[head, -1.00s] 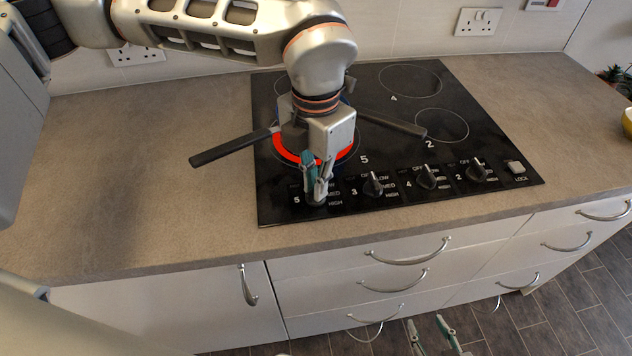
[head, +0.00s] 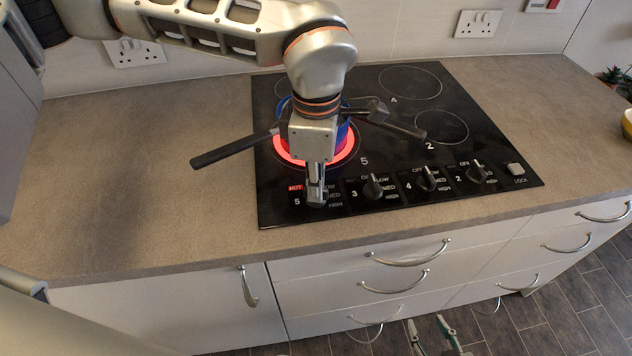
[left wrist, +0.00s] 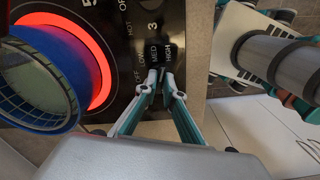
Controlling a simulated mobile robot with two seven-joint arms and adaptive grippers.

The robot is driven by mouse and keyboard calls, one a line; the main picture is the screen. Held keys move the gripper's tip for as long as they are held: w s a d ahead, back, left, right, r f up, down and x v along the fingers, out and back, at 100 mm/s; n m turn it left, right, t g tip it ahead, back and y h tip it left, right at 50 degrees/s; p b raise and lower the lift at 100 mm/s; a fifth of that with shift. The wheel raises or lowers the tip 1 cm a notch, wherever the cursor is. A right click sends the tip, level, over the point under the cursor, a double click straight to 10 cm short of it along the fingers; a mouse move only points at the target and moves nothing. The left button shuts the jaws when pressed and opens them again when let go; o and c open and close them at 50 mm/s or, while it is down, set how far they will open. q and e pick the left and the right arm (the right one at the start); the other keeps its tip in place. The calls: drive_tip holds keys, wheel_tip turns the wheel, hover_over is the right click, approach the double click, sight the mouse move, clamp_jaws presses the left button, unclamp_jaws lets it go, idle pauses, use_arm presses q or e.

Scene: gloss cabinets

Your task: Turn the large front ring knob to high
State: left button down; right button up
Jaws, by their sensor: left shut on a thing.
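The ring knob (head: 316,203) is at the left end of the hob's front row, beside the number 5, and is mostly hidden under my left gripper (head: 316,192). In the left wrist view, my left gripper (left wrist: 166,84) has its fingertips close together at the dial and is shut on the knob, which barely shows. The OFF, LOW, MED and HIGH labels lie around it. I cannot tell the knob's exact pointer setting. The large front ring (head: 287,155) glows red behind my gripper. My right gripper (head: 431,332) is low at the bottom edge, open and empty.
A blue pan (left wrist: 40,85) with a glass lid stands on the glowing ring, also visible in the head view (head: 345,132); dark handles stick out near my left wrist. Other knobs (head: 373,187) sit close to the right. The counter (head: 140,180) left of the hob is clear.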

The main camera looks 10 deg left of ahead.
use_arm(q)
drive_tip(key=shift+w+r+m, duration=0.1)
drive_tip(key=shift+m, duration=1.1)
drive_tip(key=c, duration=2.2)
unclamp_jaws()
drive_tip(key=shift+o, duration=0.2)
wheel_tip(320, 180, up, 12)
